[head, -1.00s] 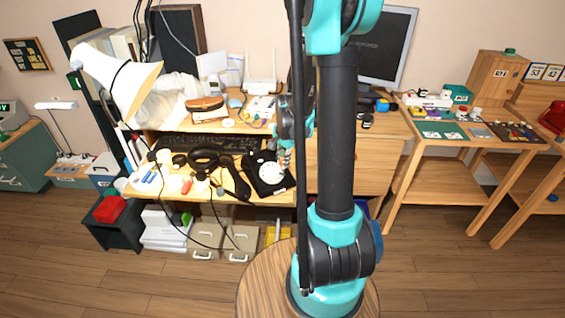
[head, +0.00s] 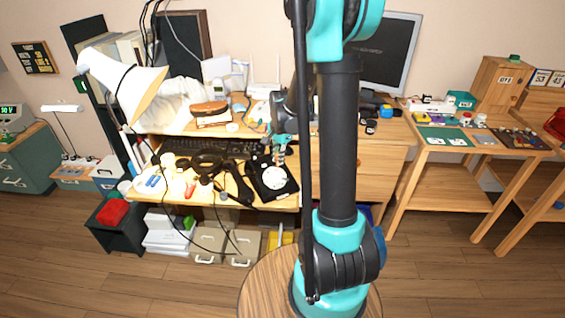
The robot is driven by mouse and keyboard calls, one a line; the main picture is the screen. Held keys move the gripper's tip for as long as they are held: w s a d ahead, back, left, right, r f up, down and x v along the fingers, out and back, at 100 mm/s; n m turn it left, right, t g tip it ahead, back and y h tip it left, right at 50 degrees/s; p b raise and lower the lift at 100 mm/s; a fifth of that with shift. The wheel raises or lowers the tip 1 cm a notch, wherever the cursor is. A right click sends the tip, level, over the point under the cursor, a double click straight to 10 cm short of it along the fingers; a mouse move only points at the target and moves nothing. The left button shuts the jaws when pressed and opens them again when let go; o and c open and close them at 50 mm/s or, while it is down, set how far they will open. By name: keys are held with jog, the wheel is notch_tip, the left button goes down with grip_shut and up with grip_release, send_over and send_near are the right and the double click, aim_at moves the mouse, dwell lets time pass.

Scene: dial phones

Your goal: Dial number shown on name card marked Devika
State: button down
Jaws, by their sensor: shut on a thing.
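A black dial phone (head: 287,190) with a round white dial sits near the front edge of the cluttered desk. Its black handset (head: 238,184) lies off the phone, to its left. My gripper (head: 280,157) is over the back of the phone, just above the dial's far rim in the picture. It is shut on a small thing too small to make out. I cannot tell whether this touches the dial. No name card marked Devika can be read here.
A keyboard (head: 205,146) lies behind the phone. A white lamp (head: 125,85) leans over the desk's left side, with cables and small items below. A monitor (head: 391,50) stands behind my arm. A table (head: 440,149) with cards stands right. Floor in front is free.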

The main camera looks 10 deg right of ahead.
jog(key=shift+w+f, duration=0.1)
jog(key=shift+f, duration=0.05)
jog(key=shift+w+f, duration=0.15)
jog(key=shift+f, duration=0.25)
jog(key=shift+w+a+f, duration=0.1)
jog(key=shift+w+f, duration=0.1)
jog(key=shift+f, duration=0.25)
dwell(0.9)
dwell(0.4)
jog(key=shift+s+d+f, duration=0.15)
jog(key=shift+s+d, duration=0.1)
jog(key=shift+d, duration=0.3)
